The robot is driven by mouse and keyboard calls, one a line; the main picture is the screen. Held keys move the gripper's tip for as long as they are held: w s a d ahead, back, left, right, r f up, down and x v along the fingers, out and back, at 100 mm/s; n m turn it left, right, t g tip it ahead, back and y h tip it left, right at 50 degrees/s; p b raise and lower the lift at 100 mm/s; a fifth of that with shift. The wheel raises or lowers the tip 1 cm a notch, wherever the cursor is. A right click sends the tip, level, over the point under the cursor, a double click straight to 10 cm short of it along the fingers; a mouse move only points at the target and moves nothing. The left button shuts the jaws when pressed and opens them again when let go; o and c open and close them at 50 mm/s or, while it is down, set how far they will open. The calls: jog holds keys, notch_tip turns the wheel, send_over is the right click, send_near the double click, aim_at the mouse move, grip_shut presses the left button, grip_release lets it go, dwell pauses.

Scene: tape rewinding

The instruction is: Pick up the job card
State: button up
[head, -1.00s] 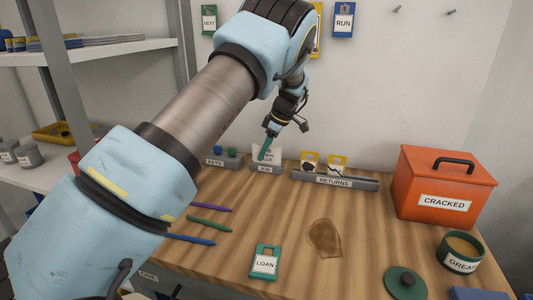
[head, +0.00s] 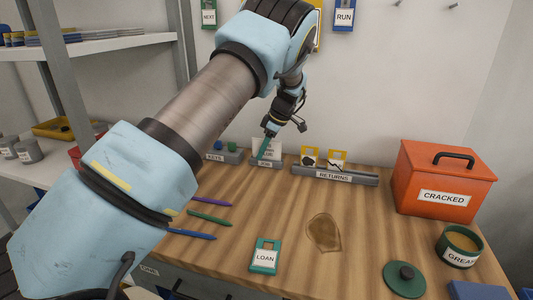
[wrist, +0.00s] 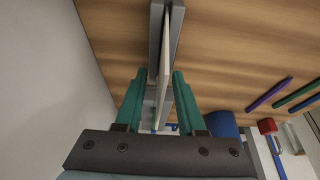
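The white job card (head: 274,147) stands upright in the grey holder labelled JOB (head: 265,163) at the back of the bench. My gripper (head: 262,157) is over this holder, its teal fingers pointing down and partly covering the card. In the wrist view my gripper (wrist: 159,74) is open, with one finger on each side of the card (wrist: 164,85), which shows edge-on. Small gaps seem to remain between card and fingers. The card's lower edge is in the holder's slot.
A KEYS holder (head: 217,157) stands close left of the JOB holder, and the RETURNS rack (head: 334,175) close right. The orange CRACKED box (head: 445,180) is at the right. Pens, a LOAN tag (head: 265,258) and a brown stain (head: 323,233) lie in front.

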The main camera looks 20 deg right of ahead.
grip_shut()
dwell(0.6)
